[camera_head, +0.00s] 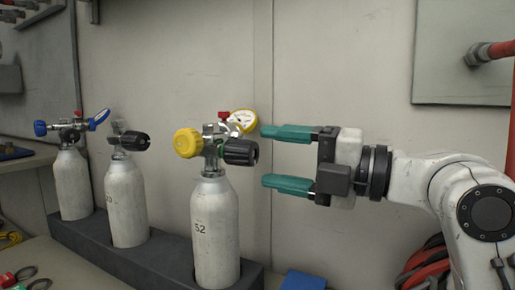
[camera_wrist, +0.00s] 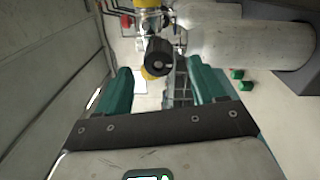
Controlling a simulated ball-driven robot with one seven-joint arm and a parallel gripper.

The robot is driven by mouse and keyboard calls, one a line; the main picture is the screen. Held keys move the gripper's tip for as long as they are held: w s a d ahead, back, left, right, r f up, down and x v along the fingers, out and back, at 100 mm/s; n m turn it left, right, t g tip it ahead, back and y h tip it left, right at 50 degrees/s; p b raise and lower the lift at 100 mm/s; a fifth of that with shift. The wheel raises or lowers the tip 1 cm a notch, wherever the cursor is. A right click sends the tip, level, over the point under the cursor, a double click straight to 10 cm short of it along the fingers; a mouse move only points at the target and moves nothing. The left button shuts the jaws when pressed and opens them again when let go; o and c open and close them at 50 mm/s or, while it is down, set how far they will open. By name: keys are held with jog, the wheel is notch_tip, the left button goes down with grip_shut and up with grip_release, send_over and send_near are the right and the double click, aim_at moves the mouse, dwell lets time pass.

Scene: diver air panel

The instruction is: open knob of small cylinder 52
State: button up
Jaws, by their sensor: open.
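Small cylinder 52 (camera_head: 214,228) stands upright in the dark rack, the nearest of three white cylinders in the head view. Its valve carries a yellow knob (camera_head: 188,142) on the left and a black knob (camera_head: 240,151) on the right. My gripper (camera_head: 266,156) is open, its teal fingers pointing left, just right of the black knob with a small gap. In the wrist view the black knob (camera_wrist: 159,57) lies ahead between and beyond the fingers (camera_wrist: 158,82). Cylinder 52 (camera_wrist: 235,35) shows lying sideways there. Nothing is between the fingers.
Two more cylinders stand to the left, one with a black knob (camera_head: 134,141), one with a blue knob (camera_head: 40,128). The dark rack (camera_head: 165,257) holds them. A yellow-rimmed gauge (camera_head: 243,120) sits behind the valve, near the upper finger. The wall is close behind.

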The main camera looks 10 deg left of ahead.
jog(key=p+v, duration=0.1)
jog(key=v, duration=0.5)
